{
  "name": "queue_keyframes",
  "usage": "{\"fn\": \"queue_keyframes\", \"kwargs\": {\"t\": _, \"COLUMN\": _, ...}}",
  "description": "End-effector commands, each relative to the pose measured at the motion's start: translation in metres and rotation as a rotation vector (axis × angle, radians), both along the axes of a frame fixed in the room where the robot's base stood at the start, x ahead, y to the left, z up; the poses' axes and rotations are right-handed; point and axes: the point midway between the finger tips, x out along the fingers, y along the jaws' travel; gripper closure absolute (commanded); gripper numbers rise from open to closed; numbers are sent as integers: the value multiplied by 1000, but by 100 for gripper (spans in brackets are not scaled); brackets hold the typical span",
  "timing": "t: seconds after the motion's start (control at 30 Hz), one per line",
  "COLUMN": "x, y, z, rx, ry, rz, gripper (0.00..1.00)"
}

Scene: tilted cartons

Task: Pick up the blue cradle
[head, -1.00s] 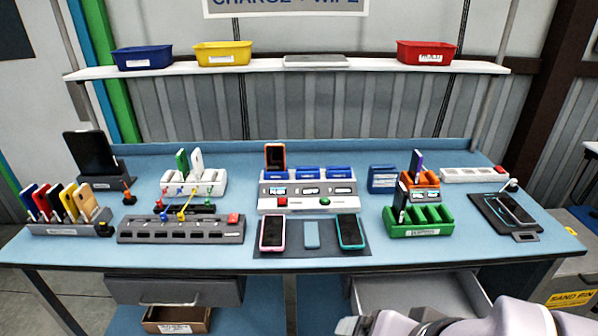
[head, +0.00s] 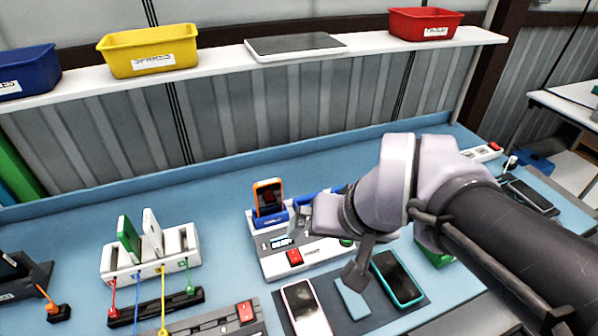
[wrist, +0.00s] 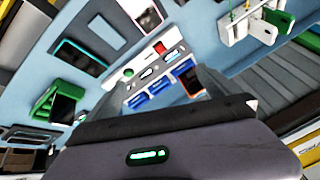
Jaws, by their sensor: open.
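A white charging station (head: 285,262) stands on the blue bench, with blue cradles in a row along its back. One blue cradle (head: 272,219) holds an orange phone (head: 268,194). Another blue cradle (head: 310,198) is partly hidden behind my gripper. In the wrist view, empty blue cradles (wrist: 160,87) and (wrist: 138,100) show beside the orange phone (wrist: 191,80). My gripper (head: 327,250) is open and empty above the station, its fingers spread. My arm hides the station's right end in the head view.
A pink phone (head: 306,308), a light blue slab (head: 352,299) and a teal phone (head: 397,277) lie in front of the station. A white rack (head: 150,256) with cables stands left. A shelf (head: 215,76) with bins runs above. Bench behind the station is clear.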

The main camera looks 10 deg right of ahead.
Motion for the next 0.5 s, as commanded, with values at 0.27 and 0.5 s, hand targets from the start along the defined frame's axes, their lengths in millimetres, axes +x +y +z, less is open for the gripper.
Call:
{"fn": "queue_keyframes", "kwargs": {"t": 0.27, "x": 99, "y": -17, "z": 13, "rx": -117, "ry": 26, "rz": 170, "gripper": 0}}
{"fn": "queue_keyframes", "kwargs": {"t": 0.5, "x": 178, "y": -34, "z": -17, "rx": -212, "ry": 48, "rz": 327, "gripper": 0}}
